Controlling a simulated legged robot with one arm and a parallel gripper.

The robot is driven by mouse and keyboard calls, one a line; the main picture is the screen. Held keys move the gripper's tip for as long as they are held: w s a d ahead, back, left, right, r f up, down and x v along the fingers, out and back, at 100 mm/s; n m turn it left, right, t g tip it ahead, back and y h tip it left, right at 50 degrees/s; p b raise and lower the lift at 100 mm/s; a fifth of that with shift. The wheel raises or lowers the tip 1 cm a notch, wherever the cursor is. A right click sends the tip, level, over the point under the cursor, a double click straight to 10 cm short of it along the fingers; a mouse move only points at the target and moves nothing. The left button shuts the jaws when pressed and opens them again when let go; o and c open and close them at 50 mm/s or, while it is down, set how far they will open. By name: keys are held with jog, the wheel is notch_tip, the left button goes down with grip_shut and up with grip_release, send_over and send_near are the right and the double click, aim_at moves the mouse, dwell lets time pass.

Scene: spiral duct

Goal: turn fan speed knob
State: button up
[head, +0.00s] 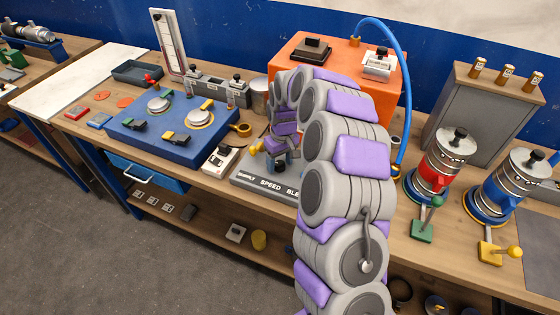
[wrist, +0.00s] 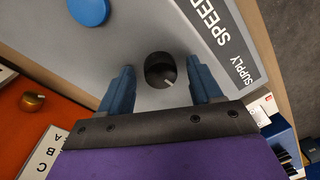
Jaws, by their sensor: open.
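The fan speed knob (wrist: 160,70) is a round black knob with a white pointer mark, on a grey panel (wrist: 110,40) labelled SPEED and SUPPLY in the wrist view. My gripper (wrist: 160,88) is open, with one blue finger on each side of the knob. A gap shows between the knob and each finger; I cannot tell how high the fingertips are above the panel. In the head view the panel (head: 245,185) is at the middle of the bench, and my arm hides the knob and much of the panel.
A blue round button (wrist: 89,10) is on the panel. An orange box (head: 300,50) with a blue hose (head: 390,40) stands behind my arm. A white switch box (head: 220,160) sits left of the panel. Red and blue canisters (head: 435,165) stand at right.

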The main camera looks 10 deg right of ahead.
jog(key=shift+c, duration=0.4)
jog(key=c, duration=1)
jog(key=shift+o, duration=0.2)
jog(key=shift+r+m+p, duration=0.15)
jog(key=shift+m+p, duration=0.15)
jog(key=shift+p, duration=0.3)
jog(key=shift+m+p, duration=0.6)
jog(key=shift+p, duration=0.05)
jog(key=o, duration=1)
jog(key=shift+o, duration=0.2)
